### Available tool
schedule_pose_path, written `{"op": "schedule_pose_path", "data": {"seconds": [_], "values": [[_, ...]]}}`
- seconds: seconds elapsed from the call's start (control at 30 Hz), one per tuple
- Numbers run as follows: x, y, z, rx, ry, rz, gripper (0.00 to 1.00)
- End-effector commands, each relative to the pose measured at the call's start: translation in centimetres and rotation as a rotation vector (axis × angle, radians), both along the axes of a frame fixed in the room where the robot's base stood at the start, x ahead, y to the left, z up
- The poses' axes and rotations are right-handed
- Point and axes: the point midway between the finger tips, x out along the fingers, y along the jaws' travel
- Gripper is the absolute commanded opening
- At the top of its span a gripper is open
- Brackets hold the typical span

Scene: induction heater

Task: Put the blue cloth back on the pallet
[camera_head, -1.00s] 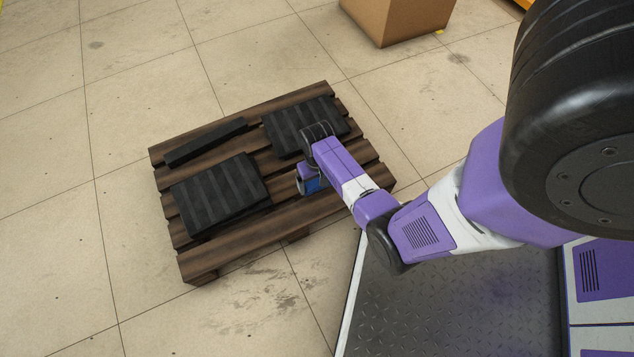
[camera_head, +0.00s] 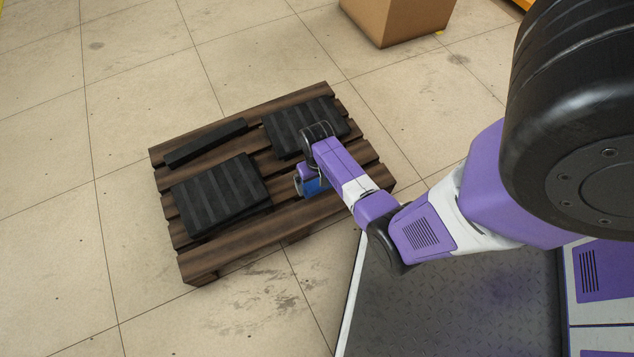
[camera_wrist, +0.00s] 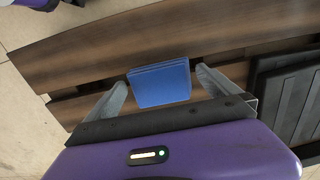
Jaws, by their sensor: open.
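The blue cloth (camera_wrist: 160,83) is a small folded, flat-looking block. In the wrist view it lies on the brown wooden pallet (camera_wrist: 200,30), between my gripper's two grey fingers. My gripper (camera_wrist: 162,88) is open, with a gap showing between the cloth and each finger. In the head view my gripper (camera_head: 306,185) is low over the right part of the pallet (camera_head: 225,240). Only a small part of the blue cloth (camera_head: 314,186) shows there, the rest hidden by my gripper and arm.
A black ribbed block (camera_head: 220,195) lies on the pallet's left, another (camera_head: 290,125) at its back right, and a thin black bar (camera_head: 205,142) at the back left. A cardboard box (camera_head: 400,15) stands behind on the tiled floor. Floor left of the pallet is free.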

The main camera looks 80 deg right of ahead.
Motion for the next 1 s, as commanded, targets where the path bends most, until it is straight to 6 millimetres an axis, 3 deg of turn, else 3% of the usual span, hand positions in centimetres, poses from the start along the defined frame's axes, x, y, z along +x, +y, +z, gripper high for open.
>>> {"op": "schedule_pose_path", "data": {"seconds": [0.1, 0.4, 0.6, 0.73, 0.87, 1.0], "values": [[0.0, 0.0, 3.2, -0.001, -0.001, 0.0, 1.0], [0.0, 0.0, 8.7, 0.0, 0.0, -0.001, 1.0], [-0.1, 0.0, 10.2, -0.001, 0.001, 0.0, 1.0], [-0.8, -0.2, 10.3, -0.041, -0.01, 0.024, 1.0], [-2.3, -0.7, 10.3, -0.156, -0.053, 0.101, 1.0], [-3.5, -0.1, 11.5, -0.307, -0.149, 0.236, 1.0]]}}
